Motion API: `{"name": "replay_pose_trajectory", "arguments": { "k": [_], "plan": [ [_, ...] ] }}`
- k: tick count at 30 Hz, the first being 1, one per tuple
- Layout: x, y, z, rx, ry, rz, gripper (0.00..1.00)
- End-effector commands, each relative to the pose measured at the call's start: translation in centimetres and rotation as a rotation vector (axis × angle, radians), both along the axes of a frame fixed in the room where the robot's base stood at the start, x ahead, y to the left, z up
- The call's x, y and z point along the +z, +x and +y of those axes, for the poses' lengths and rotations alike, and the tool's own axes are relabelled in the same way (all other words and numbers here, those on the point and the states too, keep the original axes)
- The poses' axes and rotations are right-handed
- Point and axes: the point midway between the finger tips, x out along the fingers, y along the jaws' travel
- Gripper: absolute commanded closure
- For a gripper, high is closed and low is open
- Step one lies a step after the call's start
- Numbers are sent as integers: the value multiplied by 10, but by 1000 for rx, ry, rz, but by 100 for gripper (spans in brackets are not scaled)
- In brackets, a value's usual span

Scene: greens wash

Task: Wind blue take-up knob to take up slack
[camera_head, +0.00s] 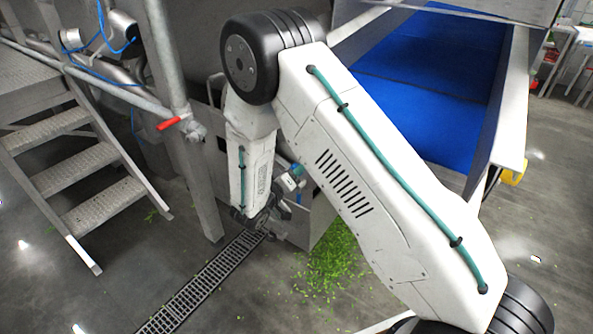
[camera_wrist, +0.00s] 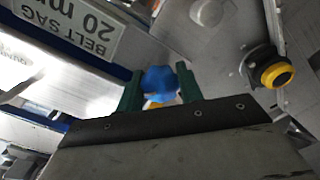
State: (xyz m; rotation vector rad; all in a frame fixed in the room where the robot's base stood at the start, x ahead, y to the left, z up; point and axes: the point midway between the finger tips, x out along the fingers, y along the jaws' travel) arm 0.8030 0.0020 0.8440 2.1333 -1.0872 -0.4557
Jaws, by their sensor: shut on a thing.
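The blue take-up knob (camera_wrist: 160,82) shows in the wrist view between the two green fingers of my gripper (camera_wrist: 160,90). The fingers are closed on the knob from both sides. A bit of yellow shows just below the knob, in front of my gripper's dark edge. The blue conveyor belt (camera_head: 425,85) slopes behind my arm.
A label reading "BELT SAG 20 mm" (camera_wrist: 90,25) is beside the knob. A yellow and black button (camera_wrist: 276,74) is to the right. Metal steps (camera_head: 75,155) stand at left, with a red-handled valve (camera_head: 169,124). Green scraps (camera_head: 335,262) lie near a floor drain (camera_head: 205,285).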

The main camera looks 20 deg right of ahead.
Motion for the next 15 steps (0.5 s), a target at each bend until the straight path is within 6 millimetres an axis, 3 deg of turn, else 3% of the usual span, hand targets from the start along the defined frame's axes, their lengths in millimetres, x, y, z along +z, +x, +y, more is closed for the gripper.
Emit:
{"name": "replay_pose_trajectory", "arguments": {
  "k": [15],
  "plan": [
    [-2,-1,0,-1,35,-45,86]
  ]
}}
